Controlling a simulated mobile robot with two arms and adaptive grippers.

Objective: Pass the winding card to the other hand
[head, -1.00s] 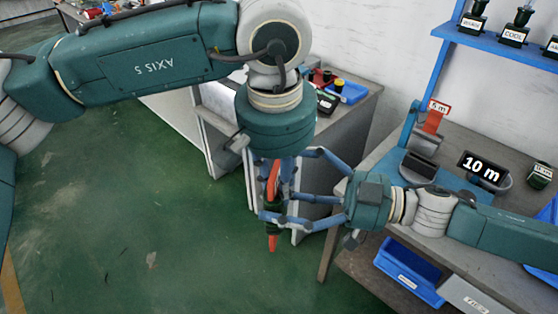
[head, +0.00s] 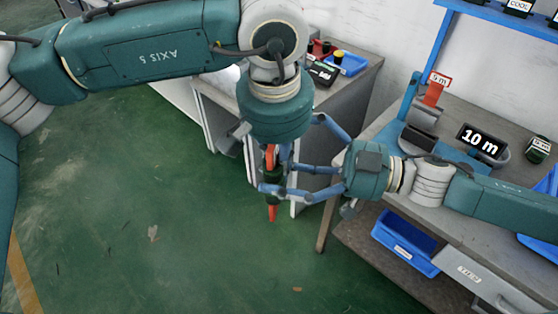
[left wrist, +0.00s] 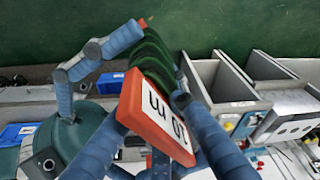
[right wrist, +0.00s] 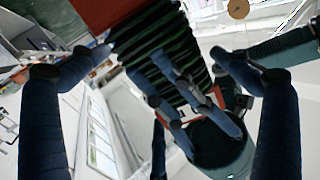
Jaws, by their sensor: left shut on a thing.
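The winding card (head: 271,212) is orange-red with green cable wound on it. It hangs upright below my left gripper (head: 272,160) in the head view. In the left wrist view its end with a "10 m" label (left wrist: 160,112) sits between my left fingers, which are shut on it. My right gripper (head: 283,172) comes in from the right at the card. In the right wrist view its two outer fingers (right wrist: 158,62) stand open on either side of the wound cable (right wrist: 160,45). A gap shows at the right finger; contact at the left one is unclear.
A workbench at right holds a blue stand with a red "5 m" card (head: 434,93) and a "10 m" sign (head: 482,141). A blue bin (head: 405,243) sits below. A grey cabinet (head: 222,100) stands behind the grippers.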

